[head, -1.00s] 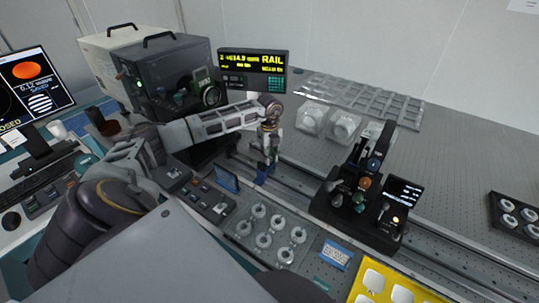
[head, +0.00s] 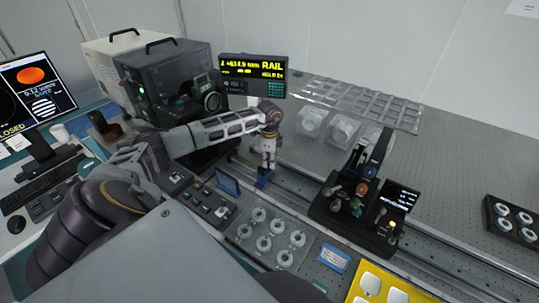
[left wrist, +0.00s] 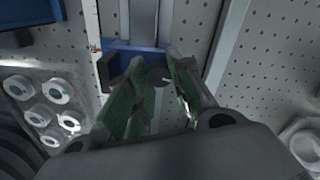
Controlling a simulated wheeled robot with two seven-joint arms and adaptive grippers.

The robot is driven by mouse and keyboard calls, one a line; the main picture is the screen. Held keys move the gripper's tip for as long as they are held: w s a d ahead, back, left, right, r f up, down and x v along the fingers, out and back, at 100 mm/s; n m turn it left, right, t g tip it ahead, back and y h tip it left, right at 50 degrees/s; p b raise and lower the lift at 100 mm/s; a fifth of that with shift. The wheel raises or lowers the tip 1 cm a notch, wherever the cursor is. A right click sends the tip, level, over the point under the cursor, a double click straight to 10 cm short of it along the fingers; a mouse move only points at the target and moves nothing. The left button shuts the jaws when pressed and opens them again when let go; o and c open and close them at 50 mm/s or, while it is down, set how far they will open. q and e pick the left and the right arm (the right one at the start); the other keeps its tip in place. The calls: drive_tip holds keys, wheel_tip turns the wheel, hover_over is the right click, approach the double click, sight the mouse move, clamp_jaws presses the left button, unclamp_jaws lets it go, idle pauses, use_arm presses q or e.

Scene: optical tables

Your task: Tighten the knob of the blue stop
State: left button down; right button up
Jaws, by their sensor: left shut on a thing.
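The blue stop (head: 263,179) sits on the rail (head: 290,185) near the middle of the head view. In the left wrist view the blue stop (left wrist: 135,47) lies across the rail just beyond the fingertips. My left gripper (head: 266,168) points down over the stop. In the left wrist view my left gripper (left wrist: 160,75) has its green-padded fingers on either side of a small dark knob (left wrist: 159,74), shut on it. The knob is partly hidden by the fingers. My right gripper does not show.
A black optical instrument (head: 355,205) stands on the rail to the right. A tray of round optics (head: 268,235) lies in front of the rail, beside a control box (head: 207,205). The RAIL display (head: 253,68) stands behind. The perforated table (head: 440,170) has free room at right.

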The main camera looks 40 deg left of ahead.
use_arm(q)
drive_tip(key=shift+r+n, duration=0.1)
drive_tip(key=shift+n, duration=0.6)
drive_tip(key=shift+n+p, duration=0.3)
drive_tip(key=shift+n, duration=0.1)
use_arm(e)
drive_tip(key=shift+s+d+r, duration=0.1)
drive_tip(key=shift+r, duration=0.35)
use_arm(q)
drive_tip(key=c, duration=1.2)
unclamp_jaws()
drive_tip(key=shift+c, duration=0.2)
